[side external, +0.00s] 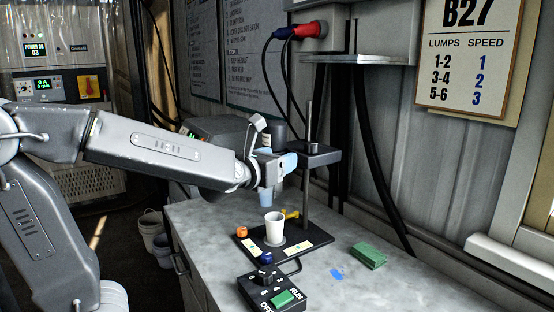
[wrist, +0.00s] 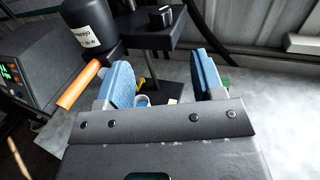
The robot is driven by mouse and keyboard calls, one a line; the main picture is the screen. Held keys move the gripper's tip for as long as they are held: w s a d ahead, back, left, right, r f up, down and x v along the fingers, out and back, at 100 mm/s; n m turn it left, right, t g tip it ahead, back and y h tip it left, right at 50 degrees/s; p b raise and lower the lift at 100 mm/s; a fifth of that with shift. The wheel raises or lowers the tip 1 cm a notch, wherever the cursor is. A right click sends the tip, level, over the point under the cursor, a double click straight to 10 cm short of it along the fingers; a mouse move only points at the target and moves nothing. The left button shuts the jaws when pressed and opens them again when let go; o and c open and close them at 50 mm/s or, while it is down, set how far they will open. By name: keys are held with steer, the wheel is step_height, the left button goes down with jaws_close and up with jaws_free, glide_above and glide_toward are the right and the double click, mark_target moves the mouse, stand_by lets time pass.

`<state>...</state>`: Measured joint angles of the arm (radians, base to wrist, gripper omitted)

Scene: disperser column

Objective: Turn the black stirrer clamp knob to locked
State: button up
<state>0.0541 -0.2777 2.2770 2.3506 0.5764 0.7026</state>
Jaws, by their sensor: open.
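The black clamp knob (wrist: 160,17) sits on top of the stirrer's dark bracket in the wrist view, with a pale mark on its face. In the side view a small round piece (side external: 314,147) on the bracket (side external: 322,158) appears to be the same knob. I cannot read its locked or unlocked position. My gripper (side external: 277,180) is open and empty, beside the bracket and above the white cup (side external: 275,229). Its blue-padded fingers (wrist: 165,80) stand wide apart in the wrist view, and the knob lies beyond them, untouched.
The dark stirrer motor (wrist: 88,25) has an orange rod (wrist: 80,87) near my left finger. The vertical post (side external: 307,190) rises from a black base (side external: 311,247). A control box (side external: 272,292) and a green block (side external: 368,255) lie on the bench.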

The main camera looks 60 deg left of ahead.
steer(key=shift+w, duration=0.1)
steer(key=m+g+y, duration=0.7)
steer(key=m+y, duration=0.2)
steer(key=m, duration=2)
glide_toward(312, 146)
steer(key=x, duration=1.1)
steer(key=shift+c, duration=0.3)
